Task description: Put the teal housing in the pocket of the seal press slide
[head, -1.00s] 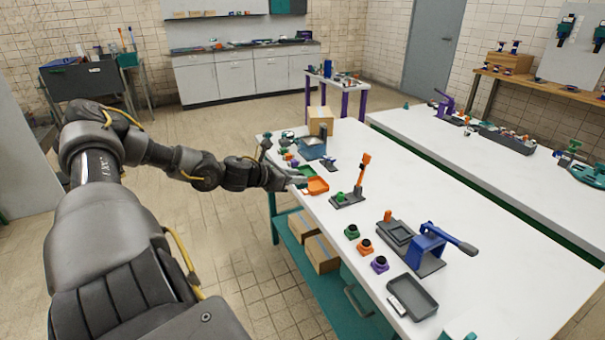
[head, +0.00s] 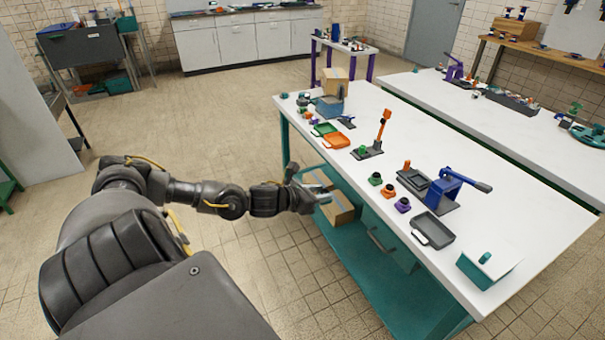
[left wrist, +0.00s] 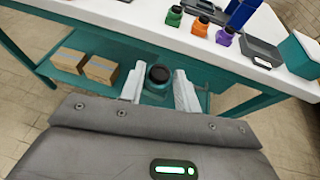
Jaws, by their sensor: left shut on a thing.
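In the head view my left gripper (head: 318,190) is in front of the bench's near side, over the floor, apart from the bench top. A blue lever press (head: 445,186) stands on the bench to the right. A grey square slide (head: 411,180) with a recess lies at its left side. My right gripper is out of view.
Green (head: 375,179), orange (head: 387,191) and purple (head: 402,205) housings stand along the bench's near edge before the press. A grey tray (head: 434,230) and a teal box (head: 485,268) are to the right. An orange-levered device (head: 382,130) stands to the left. The shelf below holds cardboard boxes.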

